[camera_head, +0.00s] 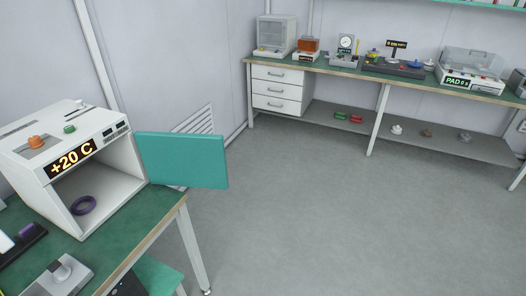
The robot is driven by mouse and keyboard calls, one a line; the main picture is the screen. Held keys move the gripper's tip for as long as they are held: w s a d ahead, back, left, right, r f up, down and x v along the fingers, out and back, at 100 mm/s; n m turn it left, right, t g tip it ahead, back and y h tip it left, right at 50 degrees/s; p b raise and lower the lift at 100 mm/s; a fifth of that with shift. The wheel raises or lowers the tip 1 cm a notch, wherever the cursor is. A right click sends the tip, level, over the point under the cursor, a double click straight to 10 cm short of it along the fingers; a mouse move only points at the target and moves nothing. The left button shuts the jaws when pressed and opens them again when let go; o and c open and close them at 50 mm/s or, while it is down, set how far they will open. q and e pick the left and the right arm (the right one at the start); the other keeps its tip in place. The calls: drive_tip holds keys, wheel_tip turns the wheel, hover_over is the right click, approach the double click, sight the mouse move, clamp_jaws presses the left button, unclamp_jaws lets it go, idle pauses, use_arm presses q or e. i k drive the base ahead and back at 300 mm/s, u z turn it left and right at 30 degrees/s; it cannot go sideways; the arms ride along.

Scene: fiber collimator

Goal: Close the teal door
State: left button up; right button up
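The teal door (183,160) is a flat panel on the right side of a white box-shaped chamber (125,178). It stands wide open, swung out to the right past the edge of the green table. A "+20 C" display is on the chamber's upper front. Neither of my grippers shows in the head view.
The green table (150,208) holds a grey device (58,276) in front of the chamber. A long bench (340,70) with drawers and several instruments stands along the back wall. The grey floor between them is clear.

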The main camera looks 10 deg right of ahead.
sight(197, 160)
drive_tip(key=z, duration=0.9)
drive_tip(key=i, duration=3)
drive_tip(key=u, duration=3.85)
drive_tip(key=i, duration=0.45)
drive_tip(key=z, duration=0.05)
